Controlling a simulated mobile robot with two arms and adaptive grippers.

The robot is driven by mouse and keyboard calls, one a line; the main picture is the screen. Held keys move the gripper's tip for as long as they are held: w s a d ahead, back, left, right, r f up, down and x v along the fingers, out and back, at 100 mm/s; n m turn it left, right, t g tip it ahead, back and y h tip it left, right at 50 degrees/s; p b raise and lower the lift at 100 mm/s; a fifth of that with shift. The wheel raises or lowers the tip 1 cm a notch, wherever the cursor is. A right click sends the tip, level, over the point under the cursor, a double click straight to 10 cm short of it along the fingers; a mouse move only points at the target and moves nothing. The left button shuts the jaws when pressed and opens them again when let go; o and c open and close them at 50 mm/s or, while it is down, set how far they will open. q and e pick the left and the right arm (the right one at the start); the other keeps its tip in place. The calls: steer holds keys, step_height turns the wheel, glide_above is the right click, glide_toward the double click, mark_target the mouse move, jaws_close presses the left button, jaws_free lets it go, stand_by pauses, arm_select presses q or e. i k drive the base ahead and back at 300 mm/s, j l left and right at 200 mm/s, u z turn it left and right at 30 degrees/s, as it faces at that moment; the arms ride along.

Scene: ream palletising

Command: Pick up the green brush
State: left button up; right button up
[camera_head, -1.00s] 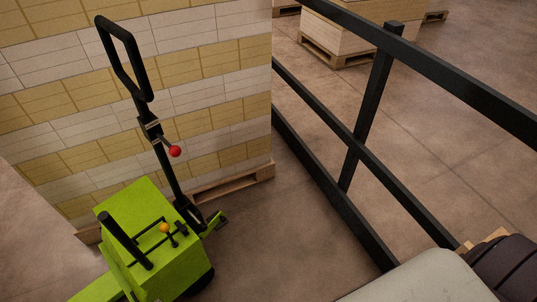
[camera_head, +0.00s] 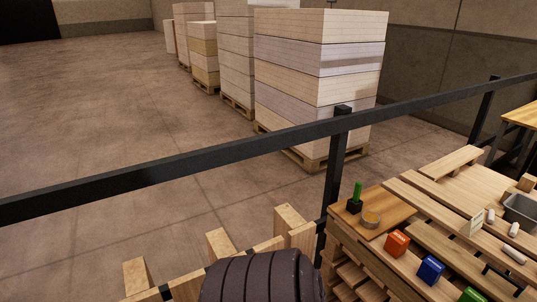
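A small upright green thing with a black base (camera_head: 356,196) stands near the left end of the wooden pallet-like bench at the right. It may be the green brush, but it is too small to tell. A green block (camera_head: 472,295) is cut off by the bottom edge, and I cannot tell what it is. Neither of my grippers shows. A dark ribbed part of my own arm is at the bottom middle.
A black rail (camera_head: 200,165) crosses the view, its post (camera_head: 336,150) just behind the bench. An orange block (camera_head: 397,243), a blue block (camera_head: 431,269) and a grey metal tray (camera_head: 522,211) lie on the bench. Ream stacks (camera_head: 315,85) stand beyond the rail.

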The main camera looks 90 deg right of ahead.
mark_target(356, 197)
steer(key=l+z, duration=0.1)
steer(key=z, duration=3.25)
